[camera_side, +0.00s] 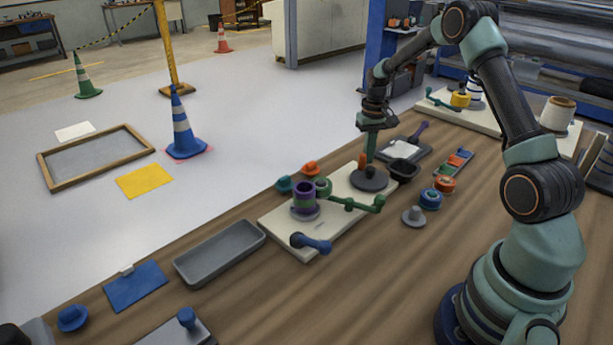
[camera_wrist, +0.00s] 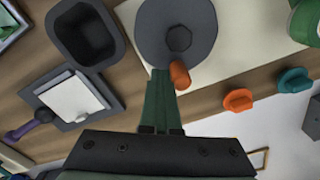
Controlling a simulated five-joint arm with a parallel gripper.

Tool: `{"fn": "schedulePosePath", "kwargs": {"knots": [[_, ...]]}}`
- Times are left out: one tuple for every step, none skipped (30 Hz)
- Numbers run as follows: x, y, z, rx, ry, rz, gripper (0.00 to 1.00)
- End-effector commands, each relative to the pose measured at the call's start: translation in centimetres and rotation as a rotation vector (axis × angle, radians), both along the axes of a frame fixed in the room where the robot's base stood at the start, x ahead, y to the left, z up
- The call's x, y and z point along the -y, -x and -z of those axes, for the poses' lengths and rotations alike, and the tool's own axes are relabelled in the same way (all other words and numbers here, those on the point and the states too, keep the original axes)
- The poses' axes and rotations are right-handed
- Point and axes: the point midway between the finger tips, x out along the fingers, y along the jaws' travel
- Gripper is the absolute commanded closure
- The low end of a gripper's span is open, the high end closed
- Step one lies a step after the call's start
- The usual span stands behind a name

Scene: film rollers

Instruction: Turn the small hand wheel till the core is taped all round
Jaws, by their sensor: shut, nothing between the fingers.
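The small hand wheel (camera_side: 369,182) is a dark grey disc with an upright orange handle (camera_side: 362,162), at the far right end of a cream board (camera_side: 290,238). The wheel also shows in the wrist view (camera_wrist: 160,38), with its orange handle (camera_wrist: 180,75) at its near edge. My gripper (camera_side: 370,160) is shut and empty, pointing down over the wheel. In the wrist view its fingertips (camera_wrist: 161,76) are just left of the handle; I cannot tell whether they touch.
A green lever (camera_side: 352,204) and a blue crank (camera_side: 310,243) are on the board. Orange (camera_wrist: 238,100) and teal (camera_wrist: 293,80) knobs sit beside it. A black bin (camera_side: 404,170) is close right of the wheel. Grey tray (camera_side: 218,252) lies left.

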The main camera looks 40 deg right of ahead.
Motion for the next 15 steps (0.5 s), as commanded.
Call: {"fn": "schedulePosePath", "kwargs": {"knots": [[-0.03,0.01,0.04,-0.001,-0.001,0.0,1.0],[-0.03,0.01,0.04,-0.001,-0.001,0.0,1.0],[-0.03,0.01,0.04,-0.001,-0.001,0.0,1.0],[-0.03,0.01,0.04,-0.001,-0.001,0.0,1.0],[-0.04,0.0,0.04,-0.001,-0.001,0.0,1.0],[-0.07,-0.03,0.04,-0.001,0.0,-0.001,1.0],[-0.11,-0.07,0.04,-0.001,0.0,-0.001,1.0],[-0.17,-0.12,0.04,-0.001,0.0,-0.001,1.0],[-0.27,-0.21,0.04,0.0,0.0,-0.001,1.0],[-0.37,-0.3,0.04,0.0,0.0,-0.002,1.0],[-0.46,-0.4,0.04,0.0,0.0,-0.002,1.0],[-0.6,-0.51,0.04,0.0,0.0,-0.002,1.0],[-0.68,-0.56,0.05,-0.001,0.0,-0.002,1.0],[-0.74,-0.62,0.05,-0.001,0.0,-0.002,1.0],[-0.78,-0.65,0.05,-0.001,0.0,-0.001,1.0]]}}
